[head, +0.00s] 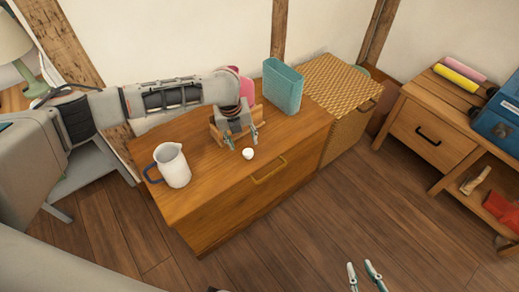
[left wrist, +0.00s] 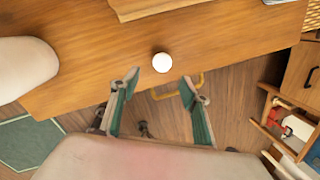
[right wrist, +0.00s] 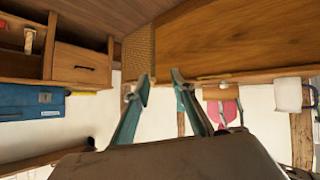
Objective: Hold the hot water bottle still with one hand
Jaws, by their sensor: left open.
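The pink hot water bottle (head: 246,87) stands at the back of the wooden chest, mostly hidden behind my left arm, by a wooden holder (head: 217,135). It also shows upside down in the right wrist view (right wrist: 228,113). A small round white piece, perhaps its cap (head: 248,154), lies on the chest's front part; it also shows in the left wrist view (left wrist: 162,62). My left gripper (head: 243,140) is open and empty, over the chest top in front of the bottle and close to the white piece. My right gripper (head: 361,264) is open and empty, low over the floor, far from the bottle.
A white pitcher with a blue handle (head: 172,166) stands left on the chest (head: 205,205). A teal basket (head: 283,86) stands right of the bottle. A woven cabinet (head: 335,85) adjoins the chest. A bench with a blue box (head: 497,123) is at right. Floor in front is clear.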

